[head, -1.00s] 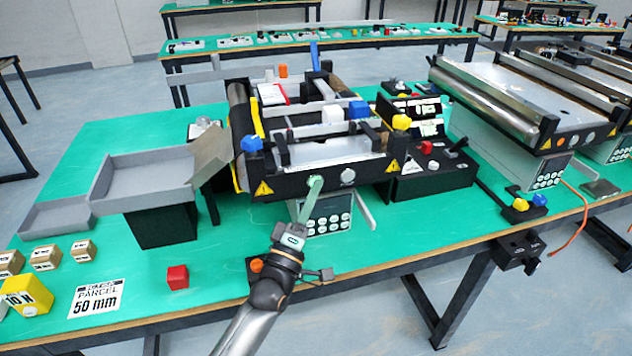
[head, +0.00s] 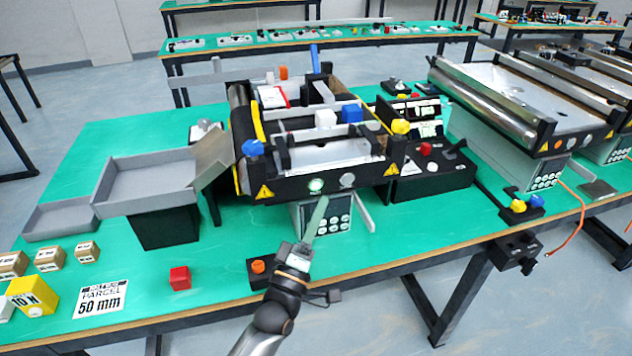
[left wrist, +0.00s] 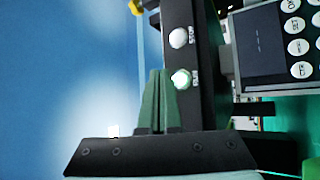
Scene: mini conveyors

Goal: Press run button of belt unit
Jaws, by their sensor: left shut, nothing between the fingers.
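The belt unit (head: 330,184) is a black-framed mini conveyor with yellow warning triangles on its front rail. On that rail, a round button (head: 316,186) glows green, and a pale grey-white button (head: 348,180) sits to its right. In the left wrist view, the greenish lit button (left wrist: 181,79) and the white button (left wrist: 179,38) show on the dark rail. My left gripper (head: 321,203), with green fingers, is shut and empty just below and in front of the lit button, apart from it in the head view. The fingers (left wrist: 161,80) appear beside the lit button in the wrist view. My right gripper is out of view.
A keypad panel (head: 338,216) hangs below the rail, partly behind my left fingers. A small black box with an orange knob (head: 258,267) is beside my left wrist. A control box with a red button (head: 425,149) stands right. A red cube (head: 180,278) lies left.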

